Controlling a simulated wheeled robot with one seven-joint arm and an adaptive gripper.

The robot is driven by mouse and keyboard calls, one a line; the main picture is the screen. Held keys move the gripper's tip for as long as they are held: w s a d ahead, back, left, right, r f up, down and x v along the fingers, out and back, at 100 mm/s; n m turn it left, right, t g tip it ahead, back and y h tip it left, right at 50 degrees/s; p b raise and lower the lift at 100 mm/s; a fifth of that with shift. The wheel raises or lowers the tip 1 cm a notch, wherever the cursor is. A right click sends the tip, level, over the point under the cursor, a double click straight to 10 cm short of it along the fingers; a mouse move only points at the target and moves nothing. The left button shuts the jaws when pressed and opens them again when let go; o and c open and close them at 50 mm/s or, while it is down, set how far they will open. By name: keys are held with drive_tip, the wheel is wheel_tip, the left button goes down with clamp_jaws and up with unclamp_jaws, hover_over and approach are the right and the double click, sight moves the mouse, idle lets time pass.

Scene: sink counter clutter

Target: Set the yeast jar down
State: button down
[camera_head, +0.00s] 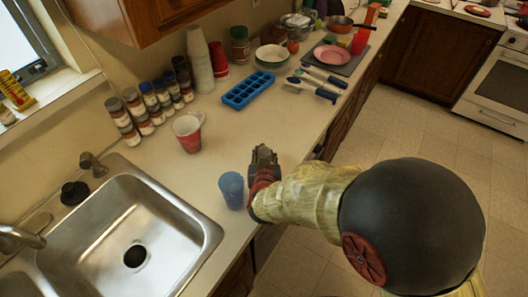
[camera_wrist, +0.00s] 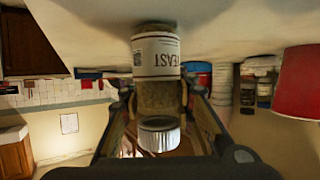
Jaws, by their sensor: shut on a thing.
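The yeast jar (camera_wrist: 157,58) has a white label reading YEAST and a ribbed silver lid. It shows in the wrist view, where the picture is upside down, with its lid at the bottom and its base toward the pale counter (camera_wrist: 230,22). My gripper (camera_wrist: 158,97) is shut around the jar's middle. The base is at or very close to the counter; I cannot tell if it touches. In the head view my gripper (camera_head: 264,158) is low over the counter near its front edge, and I cannot make out the jar there.
A blue cup (camera_head: 231,190) stands just left of my gripper. A red mug (camera_head: 187,132), spice jars (camera_head: 139,112) and a blue ice tray (camera_head: 248,90) stand farther back. The sink (camera_head: 130,235) lies left. Counter between mug and gripper is clear.

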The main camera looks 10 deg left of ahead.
drive_tip(key=c, duration=1.5)
unclamp_jaws()
drive_tip(key=shift+o, duration=0.5)
drive_tip(key=shift+r, duration=0.15)
drive_tip(key=p+v, duration=0.4)
drive_tip(key=v, duration=0.8)
drive_tip(key=shift+r, duration=0.1)
